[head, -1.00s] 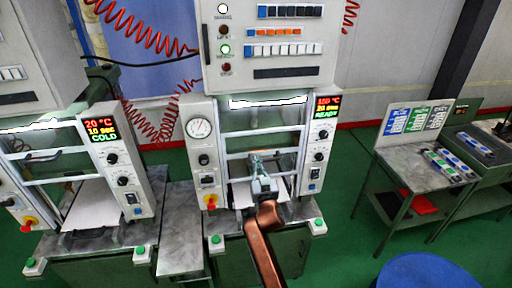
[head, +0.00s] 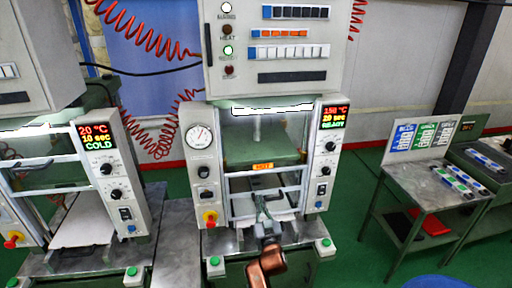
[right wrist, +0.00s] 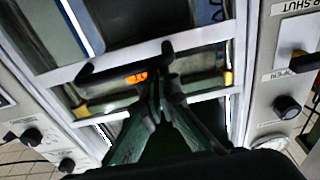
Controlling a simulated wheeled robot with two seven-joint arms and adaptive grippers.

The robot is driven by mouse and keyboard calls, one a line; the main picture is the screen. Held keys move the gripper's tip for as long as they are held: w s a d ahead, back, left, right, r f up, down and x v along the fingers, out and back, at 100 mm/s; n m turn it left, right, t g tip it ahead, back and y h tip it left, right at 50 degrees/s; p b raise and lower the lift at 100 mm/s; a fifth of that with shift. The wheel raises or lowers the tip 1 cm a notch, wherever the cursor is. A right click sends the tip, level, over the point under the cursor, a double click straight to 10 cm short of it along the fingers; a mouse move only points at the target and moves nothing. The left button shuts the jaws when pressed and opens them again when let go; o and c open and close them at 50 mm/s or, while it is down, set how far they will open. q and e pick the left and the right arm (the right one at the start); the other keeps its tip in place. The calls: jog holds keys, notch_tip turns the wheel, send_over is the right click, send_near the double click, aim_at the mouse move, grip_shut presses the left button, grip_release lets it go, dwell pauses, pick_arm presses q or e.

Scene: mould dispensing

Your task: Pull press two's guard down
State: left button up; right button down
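The right-hand press (head: 331,160) shows a hot reading and READY on its display. Its guard (head: 235,183), a pale barred frame, stands low across the front and leaves the upper part of the opening clear. My right gripper (head: 264,205) is at the guard's middle, its fingers close together. The right wrist view shows the fingers (right wrist: 158,88) shut at the guard's dark handle (right wrist: 118,62); the fingers hide part of the contact. My left gripper is not in view.
An orange HOT label (head: 263,167) sits on the green block inside the press. Green buttons (head: 325,243) stand at the bench front.

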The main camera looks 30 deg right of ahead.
jog(key=shift+r, duration=4.95)
jog(key=s+d+f+n+g+y, duration=0.15)
jog(key=s+f+g, duration=0.25)
jog(key=s+f, duration=0.7)
jog(key=s+d+f+g, duration=0.25)
jog(key=s+f, duration=0.45)
jog(key=f, duration=0.7)
jog(key=s+a+f+n+g+y, duration=0.1)
jog(key=s+a+f+g, duration=0.3)
jog(key=s, duration=0.6)
jog(key=s+f+g+y, duration=0.1)
jog(key=s+f+g, duration=0.1)
jog(key=s+f, duration=0.6)
jog(key=s+a+f+n+g+y, duration=0.1)
jog(key=s+a+f+g, duration=0.15)
jog(key=s, duration=0.95)
notch_tip(320, 180, down, 30)
jog(key=s+g, duration=0.2)
jog(key=s, duration=0.1)
jog(key=s+f+n+g, duration=0.1)
jog(key=s+f, duration=1.6)
jog(key=s, duration=0.1)
jog(key=shift+s+a+y, duration=0.35)
jog(key=shift+a, duration=0.1)
